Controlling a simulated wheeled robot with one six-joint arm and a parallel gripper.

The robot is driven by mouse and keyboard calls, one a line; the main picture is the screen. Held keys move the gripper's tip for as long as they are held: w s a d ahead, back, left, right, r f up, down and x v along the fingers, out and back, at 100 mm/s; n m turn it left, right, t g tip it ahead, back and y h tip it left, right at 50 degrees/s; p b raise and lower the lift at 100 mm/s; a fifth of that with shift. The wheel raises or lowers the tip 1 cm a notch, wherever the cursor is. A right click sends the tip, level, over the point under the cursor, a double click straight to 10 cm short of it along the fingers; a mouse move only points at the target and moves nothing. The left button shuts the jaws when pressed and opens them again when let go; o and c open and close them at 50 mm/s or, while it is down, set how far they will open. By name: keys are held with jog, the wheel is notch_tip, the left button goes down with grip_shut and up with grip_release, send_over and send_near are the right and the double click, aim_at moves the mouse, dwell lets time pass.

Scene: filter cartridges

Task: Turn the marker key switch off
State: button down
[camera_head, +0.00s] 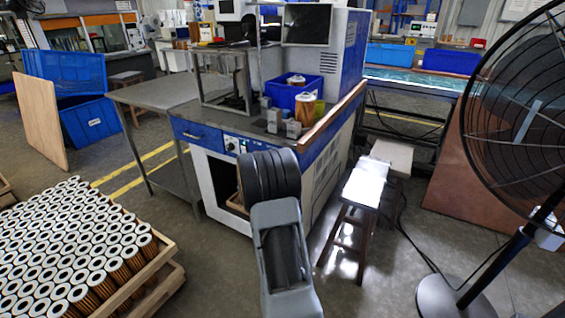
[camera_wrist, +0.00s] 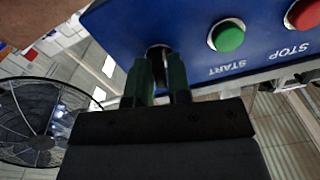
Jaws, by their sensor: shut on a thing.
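The marker's blue control panel (camera_wrist: 185,25) fills the top of the wrist view, which shows it upside down. The key switch (camera_wrist: 157,51) is a dark round part at the panel's lower left edge. My gripper (camera_wrist: 160,64) has its two dark green fingers on either side of the key switch, shut on it. The fingers hide most of the key, so I cannot tell its turned position. In the head view the marker (camera_head: 222,188) is a blue and white machine, and my arm hides my gripper.
A green START button (camera_wrist: 229,37) and a red STOP button (camera_wrist: 304,13) are close beside the key switch. A stool (camera_head: 366,188) and a large fan (camera_head: 520,120) stand to the right. A pallet of filter cartridges (camera_head: 75,250) is at the left.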

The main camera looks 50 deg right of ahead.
jog(key=shift+n+p, duration=0.75)
jog(key=shift+n, duration=0.45)
jog(key=c, duration=1.2)
grip_release()
jog(key=p+v, duration=0.2)
jog(key=v, duration=1.1)
jog(key=shift+s+a, duration=0.1)
jog(key=shift+a, duration=0.3)
